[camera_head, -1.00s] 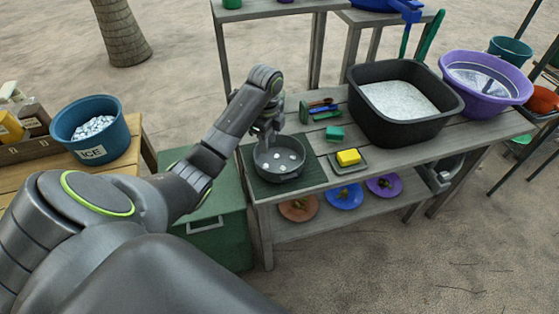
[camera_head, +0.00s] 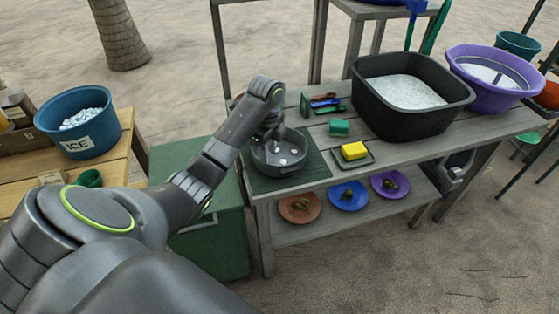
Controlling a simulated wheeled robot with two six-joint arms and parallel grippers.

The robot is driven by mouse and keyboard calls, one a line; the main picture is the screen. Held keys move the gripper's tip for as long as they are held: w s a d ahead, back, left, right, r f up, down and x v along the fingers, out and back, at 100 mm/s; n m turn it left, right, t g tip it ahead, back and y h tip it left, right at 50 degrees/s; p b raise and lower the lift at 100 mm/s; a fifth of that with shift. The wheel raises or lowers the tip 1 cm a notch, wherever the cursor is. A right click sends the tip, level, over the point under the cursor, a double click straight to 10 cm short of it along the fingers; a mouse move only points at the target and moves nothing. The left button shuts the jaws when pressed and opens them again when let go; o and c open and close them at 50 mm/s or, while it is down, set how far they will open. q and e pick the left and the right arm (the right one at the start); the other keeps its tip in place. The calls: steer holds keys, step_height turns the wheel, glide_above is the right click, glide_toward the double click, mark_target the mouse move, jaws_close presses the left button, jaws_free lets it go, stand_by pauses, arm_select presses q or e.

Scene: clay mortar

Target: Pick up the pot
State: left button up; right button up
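The pot (camera_head: 280,160) is a dark grey round vessel with a few white pieces inside. It stands upright on a dark green ribbed mat (camera_head: 313,173) at the left end of the grey wooden table. My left gripper (camera_head: 267,140) points down at the pot's back left rim. Its fingers are partly hidden by my wrist and too small to tell whether they are open or closed on the rim. My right gripper is not in view.
A yellow sponge (camera_head: 354,150) on a small tray, a green block (camera_head: 339,127) and brushes (camera_head: 322,103) lie right of the pot. A black tub (camera_head: 440,122) and purple basin (camera_head: 493,98) stand farther right. A blue ice bucket (camera_head: 77,146) is at left.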

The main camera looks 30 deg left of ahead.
mark_target(267, 170)
arm_select(q)
step_height(267, 170, down, 3)
steer(key=shift+r+b, duration=0.1)
steer(key=shift+b, duration=0.9)
steer(key=shift+a+f, duration=0.2)
steer(key=shift+f, duration=1.15)
steer(key=shift+a+f, duration=0.15)
steer(key=shift+f, duration=1.15)
jaws_close()
steer(key=shift+r, duration=0.1)
steer(key=shift+s, duration=0.1)
